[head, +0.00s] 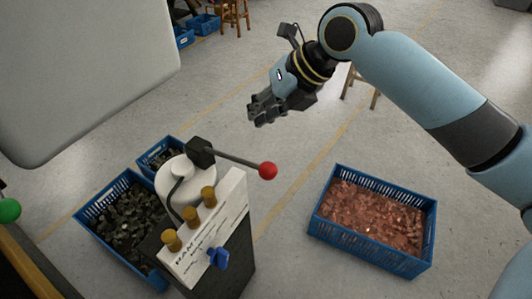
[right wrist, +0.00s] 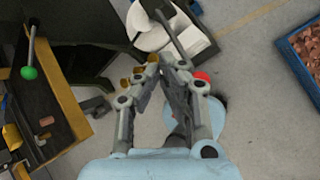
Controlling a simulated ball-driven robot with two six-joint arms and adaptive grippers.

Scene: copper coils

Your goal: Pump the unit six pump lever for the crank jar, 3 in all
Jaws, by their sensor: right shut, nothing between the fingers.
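A pump lever with a red ball knob (head: 268,170) sticks out to the right from a black block (head: 200,152) on top of a unit (head: 207,232). The unit has a white lettered panel, brass knobs and a blue tap; its number is not readable. My right gripper (head: 262,112) is shut and empty, above and apart from the lever in the head view. In the right wrist view, the red knob (right wrist: 203,77) shows partly behind my fingers (right wrist: 166,74). I cannot make out which part is the crank jar. My left gripper is not in view.
A blue crate of copper pieces (head: 318,236) stands on the floor at right. A blue crate of dark pieces (head: 95,212) stands left of the unit. A green ball knob (head: 9,210) shows at the left edge. Floor between unit and copper crate is clear.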

